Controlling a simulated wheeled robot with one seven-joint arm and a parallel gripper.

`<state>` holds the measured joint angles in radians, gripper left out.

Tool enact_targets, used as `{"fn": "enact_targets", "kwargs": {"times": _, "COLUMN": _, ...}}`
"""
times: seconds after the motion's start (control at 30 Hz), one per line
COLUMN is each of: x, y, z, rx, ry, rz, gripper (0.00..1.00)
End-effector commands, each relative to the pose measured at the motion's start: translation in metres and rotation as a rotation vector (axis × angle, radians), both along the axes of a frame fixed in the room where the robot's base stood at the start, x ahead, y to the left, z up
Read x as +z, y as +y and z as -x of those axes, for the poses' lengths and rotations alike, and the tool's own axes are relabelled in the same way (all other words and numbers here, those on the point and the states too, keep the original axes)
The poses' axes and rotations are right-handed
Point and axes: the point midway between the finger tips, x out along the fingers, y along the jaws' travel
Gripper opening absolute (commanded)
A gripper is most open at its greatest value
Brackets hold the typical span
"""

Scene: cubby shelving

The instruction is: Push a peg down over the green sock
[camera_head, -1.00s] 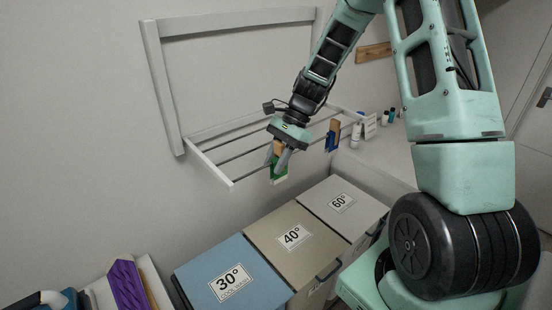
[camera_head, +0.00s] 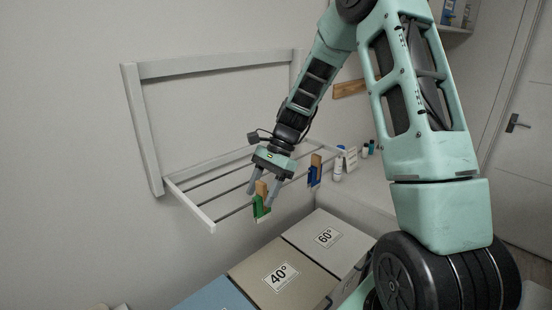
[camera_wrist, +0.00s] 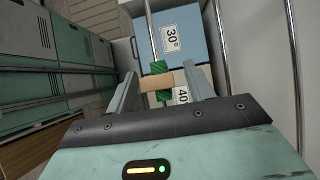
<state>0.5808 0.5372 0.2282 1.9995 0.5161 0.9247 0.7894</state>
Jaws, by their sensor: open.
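The green sock (camera_head: 258,212) hangs over a bar of the white wall-mounted drying rack (camera_head: 192,208). A wooden peg (camera_head: 261,188) sits upright at the top of the sock. The green sock also shows in the wrist view (camera_wrist: 159,68), with the tan peg (camera_wrist: 158,84) between the fingers. My gripper (camera_head: 261,202) is open, with its fingers on either side of the peg and the sock top. In the wrist view my gripper (camera_wrist: 163,85) shows a gap beside the peg. How deep the peg sits on the sock is hard to tell.
A blue sock (camera_head: 314,176) with a wooden peg (camera_head: 316,160) hangs farther right on the rack. Below stand lidded bins marked 40° (camera_head: 262,285) and 60° (camera_head: 318,246), and a blue one (camera_head: 213,297). Small bottles (camera_head: 366,151) stand on the counter.

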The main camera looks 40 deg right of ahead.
Motion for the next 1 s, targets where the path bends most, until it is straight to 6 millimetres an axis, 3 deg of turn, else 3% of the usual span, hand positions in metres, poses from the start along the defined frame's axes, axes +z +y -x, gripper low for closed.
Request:
{"fn": "enact_targets", "kwargs": {"times": 0.4, "x": 0.08, "y": -0.053, "z": -0.002, "rx": -0.001, "ry": -0.005, "rz": 0.004, "gripper": 0.53}}
{"fn": "enact_targets", "kwargs": {"times": 0.6, "x": 0.11, "y": -0.073, "z": -0.003, "rx": 0.001, "ry": -0.003, "rz": 0.002, "gripper": 0.53}}
{"fn": "enact_targets", "kwargs": {"times": 0.8, "x": 0.125, "y": -0.081, "z": -0.002, "rx": 0.001, "ry": -0.001, "rz": 0.001, "gripper": 0.53}}
{"fn": "enact_targets", "kwargs": {"times": 1.0, "x": 0.127, "y": -0.082, "z": -0.002, "rx": 0.001, "ry": -0.001, "rz": 0.001, "gripper": 0.53}}
